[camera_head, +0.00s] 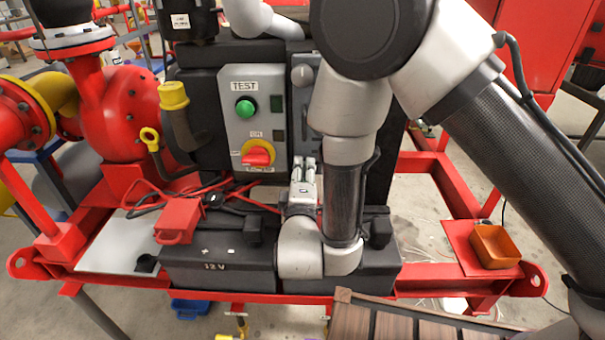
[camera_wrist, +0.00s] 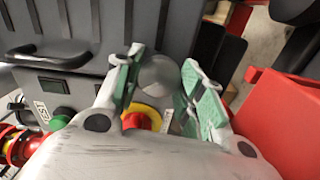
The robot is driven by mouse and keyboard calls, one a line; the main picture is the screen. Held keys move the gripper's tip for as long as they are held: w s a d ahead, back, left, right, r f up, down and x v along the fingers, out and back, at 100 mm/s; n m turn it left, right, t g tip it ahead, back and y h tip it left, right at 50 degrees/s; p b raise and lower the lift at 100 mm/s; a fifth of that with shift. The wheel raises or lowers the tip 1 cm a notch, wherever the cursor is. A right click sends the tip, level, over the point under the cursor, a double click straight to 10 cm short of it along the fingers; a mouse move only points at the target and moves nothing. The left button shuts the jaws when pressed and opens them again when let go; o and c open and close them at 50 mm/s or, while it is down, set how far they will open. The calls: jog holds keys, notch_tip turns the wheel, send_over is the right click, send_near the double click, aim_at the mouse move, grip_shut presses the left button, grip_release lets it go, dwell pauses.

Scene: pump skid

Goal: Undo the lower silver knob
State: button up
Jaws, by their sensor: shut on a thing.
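The lower silver knob (camera_wrist: 159,76) shows in the wrist view as a round grey disc between my two fingertips. My gripper (camera_wrist: 160,85) is shut on it, one finger on each side. In the head view my gripper (camera_head: 303,167) is in front of the lower part of the dark cabinet, just right of the test panel's red switch. There the gripper and arm hide the lower knob. Another silver knob (camera_head: 302,75) sits higher on a narrow grey plate right of the test panel.
The test panel (camera_head: 236,138) carries a green button (camera_head: 245,108) and a red and yellow rotary switch (camera_head: 258,154) close to my gripper. Black 12V batteries (camera_head: 215,262) lie below, with red and black cables to the left. An orange bin (camera_head: 495,246) stands at right.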

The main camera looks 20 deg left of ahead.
jog(key=m, duration=0.5)
jog(key=shift+f+m, duration=0.1)
jog(key=shift+m, duration=0.3)
dwell(0.4)
jog(key=o, duration=1)
